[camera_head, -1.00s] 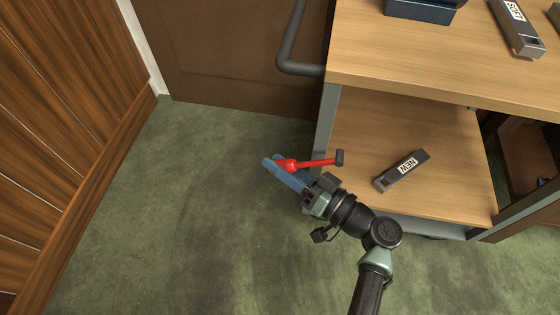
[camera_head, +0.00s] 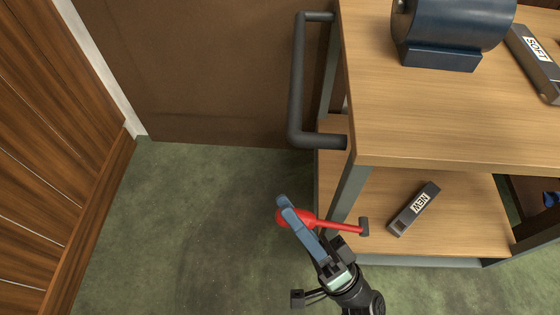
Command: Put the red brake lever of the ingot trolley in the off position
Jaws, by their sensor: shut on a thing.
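The red brake lever (camera_head: 335,226) is a thin red rod with a dark pivot block at its right end, by the post of the ingot trolley (camera_head: 440,165). It sticks out to the left from the trolley, sloping slightly toward its knob end. My gripper (camera_head: 286,207) has its blue fingers closed on the red knob, which shows partly on both sides of the fingers. My wrist comes up from the bottom of the picture, right of centre.
The trolley has a grey bar handle (camera_head: 297,80) and a top shelf with a dark blue drum-like object (camera_head: 455,28) and a bar marked SOFT (camera_head: 535,60). A bar marked NEW (camera_head: 414,209) lies on the lower shelf. Green floor (camera_head: 200,220) is open left of the lever.

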